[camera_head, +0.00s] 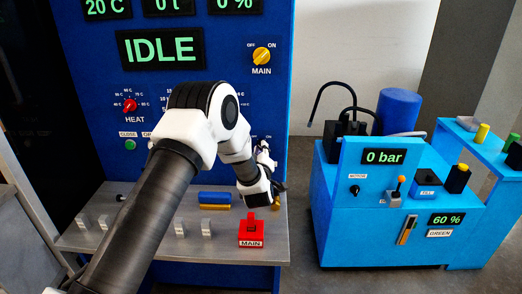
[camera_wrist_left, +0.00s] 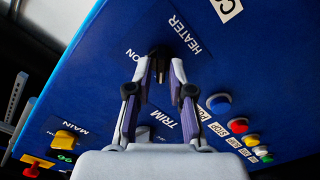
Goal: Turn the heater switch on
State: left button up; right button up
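The heater switch (camera_wrist_left: 159,55) is a small dark knob on the blue panel in the left wrist view, between the words HEATER and ON. A thin metallic part sticks out from it; which setting it is at I cannot tell. My left gripper (camera_wrist_left: 159,68) has its two fingers on either side of the switch, with a visible gap between them. Whether a finger touches it is unclear. In the head view my left gripper (camera_head: 266,158) is at the panel's right edge, and my arm hides the heater switch. My right gripper is in neither view.
The yellow MAIN knob (camera_head: 262,55), the red HEAT dial (camera_head: 130,105) and the IDLE display (camera_head: 161,49) are on the panel. Coloured buttons (camera_wrist_left: 238,125) line the panel. A blue machine (camera_head: 390,230) stands at right.

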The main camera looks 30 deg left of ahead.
pick_arm(q)
jog(key=shift+m, duration=0.4)
grip_shut()
jog(key=shift+m+p, duration=1.7)
jog(key=shift+m, duration=6.9)
jog(key=o, duration=0.6)
grip_release()
jog(key=shift+w+a+f, duration=0.1)
